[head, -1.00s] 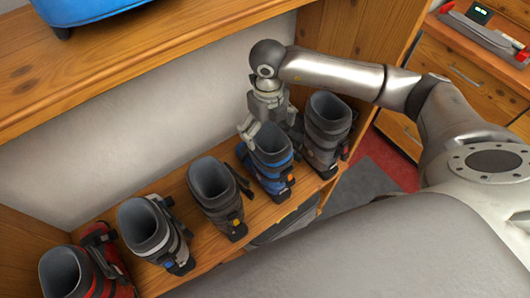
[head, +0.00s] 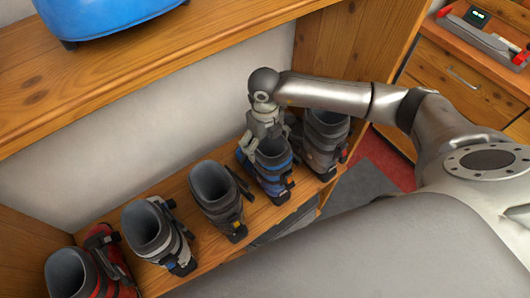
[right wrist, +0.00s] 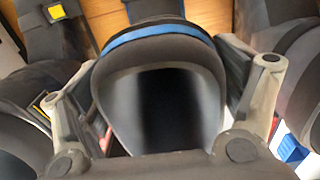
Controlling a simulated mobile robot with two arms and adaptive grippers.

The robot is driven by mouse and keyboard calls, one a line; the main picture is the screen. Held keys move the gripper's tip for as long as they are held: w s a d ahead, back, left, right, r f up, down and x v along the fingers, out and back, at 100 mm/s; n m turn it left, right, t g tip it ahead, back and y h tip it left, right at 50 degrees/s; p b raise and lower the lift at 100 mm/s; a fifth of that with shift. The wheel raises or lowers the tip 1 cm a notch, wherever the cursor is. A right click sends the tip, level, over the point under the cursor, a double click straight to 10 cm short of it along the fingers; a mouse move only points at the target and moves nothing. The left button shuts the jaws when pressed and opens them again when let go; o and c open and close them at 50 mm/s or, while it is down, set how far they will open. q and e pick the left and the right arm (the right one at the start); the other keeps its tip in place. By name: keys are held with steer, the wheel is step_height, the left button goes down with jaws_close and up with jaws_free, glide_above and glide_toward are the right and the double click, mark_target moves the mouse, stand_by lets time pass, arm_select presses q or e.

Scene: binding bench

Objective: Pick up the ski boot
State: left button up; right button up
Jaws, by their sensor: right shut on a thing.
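A blue and dark grey ski boot (head: 273,179) stands upright in the row on the wooden shelf, second from the right. My right gripper (head: 266,142) comes down from above and is shut on this boot's upper cuff. In the right wrist view the boot's open grey cuff (right wrist: 160,58) with its blue band fills the middle, with one finger of the right gripper (right wrist: 162,95) on each side. The boot appears to be still on the shelf. My left gripper is not in view.
A grey boot (head: 323,143) stands close on the right. A dark boot with a yellow buckle (head: 218,200), a white-grey boot (head: 155,235) and a red boot (head: 90,275) stand to the left. An upper shelf (head: 150,75) holds a blue case (head: 100,18).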

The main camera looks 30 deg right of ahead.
steer(key=c, duration=0.7)
steer(key=shift+w+r, duration=0.1)
steer(key=shift+c, duration=0.7)
